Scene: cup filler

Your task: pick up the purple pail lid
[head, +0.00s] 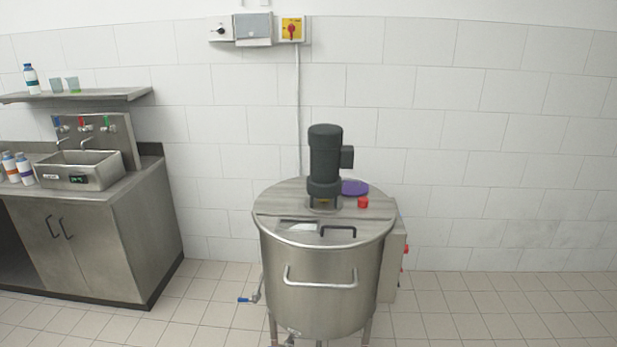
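A flat, round purple lid (355,188) lies on top of the steel tank (322,275), behind and right of the dark motor (325,160). The motor hides part of its left side. No pail shows in the head view. Neither of my grippers is in view.
A red knob (363,202) sits just in front of the purple lid. A black handle (338,231) and a small hatch are on the tank's front top. A steel counter with a sink (80,170) and bottles stands left. The tiled floor right of the tank is clear.

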